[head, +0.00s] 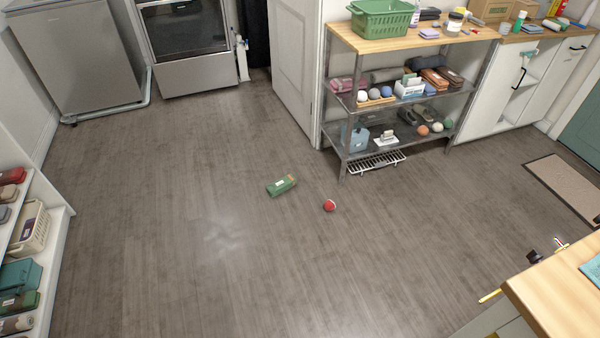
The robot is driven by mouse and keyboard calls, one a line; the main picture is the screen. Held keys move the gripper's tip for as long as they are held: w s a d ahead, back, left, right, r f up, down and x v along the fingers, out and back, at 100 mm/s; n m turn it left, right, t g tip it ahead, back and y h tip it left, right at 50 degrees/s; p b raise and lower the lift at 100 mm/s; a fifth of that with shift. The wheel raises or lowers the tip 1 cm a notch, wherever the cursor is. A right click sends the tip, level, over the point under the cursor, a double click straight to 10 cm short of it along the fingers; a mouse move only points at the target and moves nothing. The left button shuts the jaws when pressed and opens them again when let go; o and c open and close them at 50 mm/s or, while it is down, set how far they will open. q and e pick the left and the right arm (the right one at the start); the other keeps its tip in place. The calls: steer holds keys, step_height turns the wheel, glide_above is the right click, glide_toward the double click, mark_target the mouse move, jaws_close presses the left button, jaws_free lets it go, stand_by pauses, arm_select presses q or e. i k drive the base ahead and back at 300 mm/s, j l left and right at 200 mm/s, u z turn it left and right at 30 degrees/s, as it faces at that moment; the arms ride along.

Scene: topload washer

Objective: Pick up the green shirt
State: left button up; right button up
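A green folded item (281,186) with a pale label lies on the open floor near the middle of the head view. It looks like folded cloth and may be the green shirt, but it is too small to be sure. Other dark green folded items (20,303) sit on the white shelf at the left edge. Neither of my grippers shows in the head view.
A red ball (329,205) lies on the floor right of the green item. A metal shelf (343,136) stands behind, with a green basket (382,18) on top. A wooden table (560,300) fills the lower right corner. The floor (170,200) left of the item is clear.

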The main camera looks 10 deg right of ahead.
mark_target(278, 186)
steer(key=i+z, duration=0.15)
steer(key=i+u, duration=0.15)
steer(key=i, duration=0.9)
